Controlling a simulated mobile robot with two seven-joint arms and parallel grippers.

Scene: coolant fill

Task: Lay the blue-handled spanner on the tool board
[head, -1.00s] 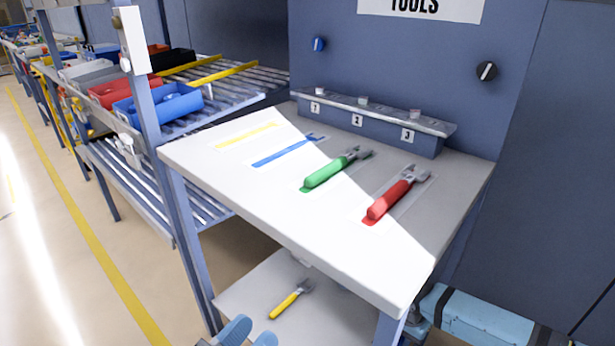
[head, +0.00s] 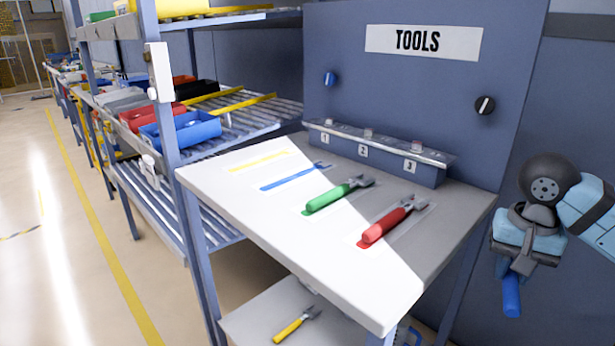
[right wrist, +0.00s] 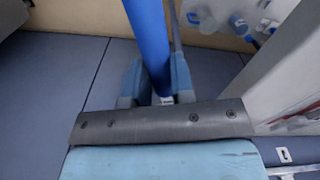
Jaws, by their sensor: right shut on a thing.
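My right gripper (head: 511,268) is to the right of the workbench, clear of its top. It is shut on the blue-handled spanner, whose blue handle (head: 511,296) hangs below the fingers. In the right wrist view the blue handle (right wrist: 148,42) stands between the two fingers (right wrist: 155,88); the spanner's head is not clearly seen. The tool board (head: 240,195) is the pale bench top with coloured outlines. Its blue outline (head: 294,177) and yellow outline (head: 260,161) are empty. My left gripper is not in view.
A green-handled spanner (head: 335,196) and a red-handled spanner (head: 384,226) lie on the board. A yellow-handled spanner (head: 291,328) lies on the lower shelf. A numbered ledge (head: 375,158) runs along the back. A roller rack with bins (head: 185,132) stands at left.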

